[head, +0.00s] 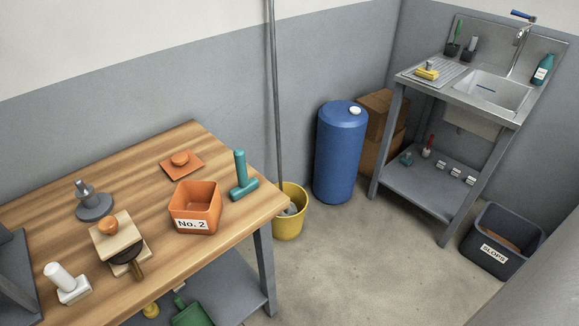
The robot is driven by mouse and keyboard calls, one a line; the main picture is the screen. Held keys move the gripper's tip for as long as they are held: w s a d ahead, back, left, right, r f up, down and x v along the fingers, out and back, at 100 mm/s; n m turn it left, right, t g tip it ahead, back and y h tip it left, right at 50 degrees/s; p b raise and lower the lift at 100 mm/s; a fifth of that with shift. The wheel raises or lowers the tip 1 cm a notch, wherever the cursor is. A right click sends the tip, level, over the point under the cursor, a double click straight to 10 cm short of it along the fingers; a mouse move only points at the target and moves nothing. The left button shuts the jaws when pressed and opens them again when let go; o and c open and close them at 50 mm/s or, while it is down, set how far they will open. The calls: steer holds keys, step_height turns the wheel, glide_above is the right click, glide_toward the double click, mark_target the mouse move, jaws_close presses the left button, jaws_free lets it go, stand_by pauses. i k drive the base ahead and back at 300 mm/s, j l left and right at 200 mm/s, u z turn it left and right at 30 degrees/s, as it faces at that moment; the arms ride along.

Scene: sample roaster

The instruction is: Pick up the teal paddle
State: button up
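A teal T-shaped object (241,175), which looks like the teal paddle, is near the right end of the wooden table (140,165). Its upright part rises from a short bar that lies on the tabletop. It is just right of an orange open box labelled "No. 2" (194,206), with a small gap that I cannot measure. Nothing covers it in the head view. My gripper is not in view.
An orange lid with a knob (182,163) lies behind the box. A grey metal piece (94,202), a wooden block piece (118,240) and a white-handled piece (67,284) stand left. A yellow bucket (289,224) with a pole is beside the table's right end.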

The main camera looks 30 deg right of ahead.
mark_target(245, 186)
steer(key=z, duration=0.5)
steer(key=u, duration=1.5)
steer(key=z, duration=1.5)
steer(key=i+j+z, duration=0.2)
steer(key=z, duration=0.2)
steer(key=i+j+z, duration=0.15)
steer(key=j+z, duration=0.3)
